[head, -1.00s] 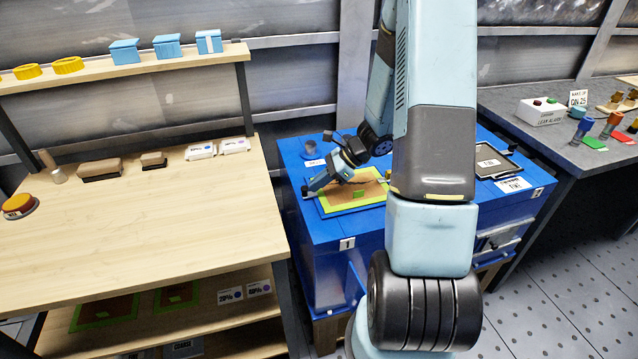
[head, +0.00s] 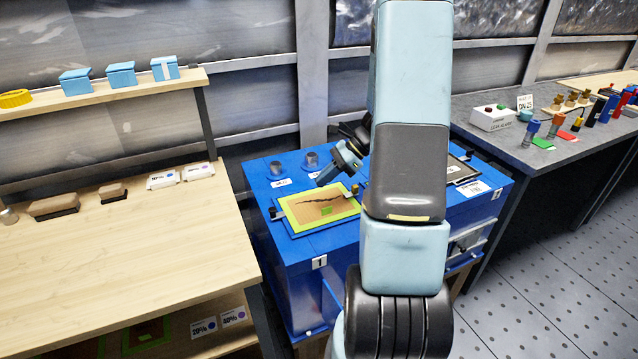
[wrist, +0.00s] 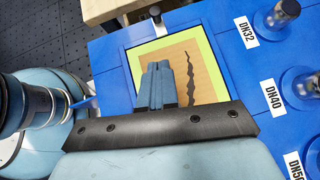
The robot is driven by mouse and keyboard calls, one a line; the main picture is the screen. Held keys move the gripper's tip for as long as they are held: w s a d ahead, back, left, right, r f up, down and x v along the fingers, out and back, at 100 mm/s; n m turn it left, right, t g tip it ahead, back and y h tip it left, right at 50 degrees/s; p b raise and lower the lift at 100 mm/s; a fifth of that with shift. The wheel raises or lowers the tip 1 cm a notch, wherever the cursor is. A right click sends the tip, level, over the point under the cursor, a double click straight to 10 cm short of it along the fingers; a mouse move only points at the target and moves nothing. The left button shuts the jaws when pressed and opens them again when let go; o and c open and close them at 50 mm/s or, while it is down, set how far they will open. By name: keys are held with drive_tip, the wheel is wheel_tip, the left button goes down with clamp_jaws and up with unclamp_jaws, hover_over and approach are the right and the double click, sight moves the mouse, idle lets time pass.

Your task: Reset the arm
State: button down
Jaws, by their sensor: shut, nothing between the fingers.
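My gripper (head: 335,175) is over the blue cabinet, above the right part of a green-edged brown panel (head: 305,212) that has a dark jagged crack line. In the wrist view my gripper (wrist: 160,68) has its two fingers together and empty, pointing over the same panel (wrist: 207,70). A gap between fingertips and panel is hard to judge. My upper arm hides part of the cabinet top and the gripper's wrist in the head view.
The blue cabinet (head: 290,250) carries metal posts with size labels, including DN40 (wrist: 273,98). A wooden bench (head: 130,250) with brushes stands at left. A grey table (head: 560,150) with coloured parts stands at right. The tiled floor (head: 560,260) between is clear.

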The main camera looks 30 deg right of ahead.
drive_tip(key=shift+r, duration=0.1)
idle(0.4)
drive_tip(key=s+a+r+n+g+h, duration=0.1)
drive_tip(key=s+a+r+n+h, duration=0.1)
drive_tip(key=s+a+r+n, duration=0.4)
drive_tip(key=s+a+r+n+h, duration=0.2)
drive_tip(key=a+r+n+h, duration=0.15)
drive_tip(key=r, duration=0.55)
drive_tip(key=s+a+r+n+t+h, duration=0.3)
drive_tip(key=s+r+n+t+h, duration=0.1)
drive_tip(key=s+r+n, duration=0.6)
drive_tip(key=shift+s+a+n, duration=0.25)
drive_tip(key=shift+s+n, duration=0.3)
drive_tip(key=shift+s, duration=0.35)
idle(0.7)
